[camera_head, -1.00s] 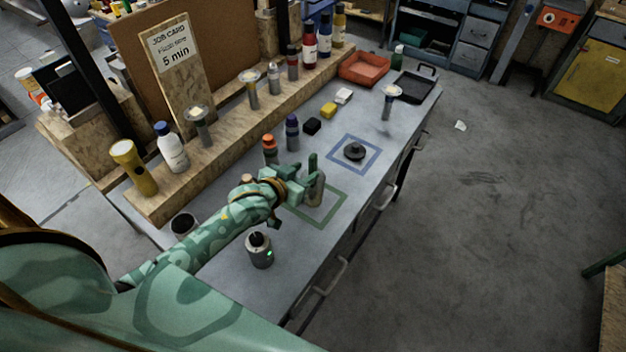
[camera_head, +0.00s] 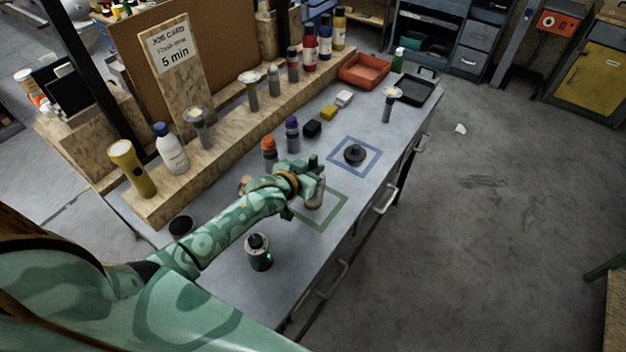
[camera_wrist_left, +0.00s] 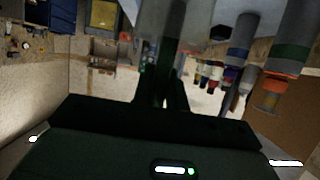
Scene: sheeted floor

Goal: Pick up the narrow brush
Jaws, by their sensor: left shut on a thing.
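My left gripper (camera_head: 308,184) is shut on a pale grey, upright cylindrical thing (camera_head: 316,200) at the green square outline on the bench. The gripper covers much of it, and I cannot tell whether it is the narrow brush or whether it touches the bench. In the left wrist view, a blurred pale cylinder (camera_wrist_left: 165,22) stands at the dark fingers (camera_wrist_left: 165,75). A flared-top, brush-like thing (camera_head: 389,104) stands near the far end of the bench, and similar ones (camera_head: 200,125) stand on the wooden shelf. My right gripper is not in view.
A black knob-like thing (camera_head: 354,153) sits in the blue square. Red (camera_head: 364,70) and black (camera_head: 416,88) trays lie at the far end.

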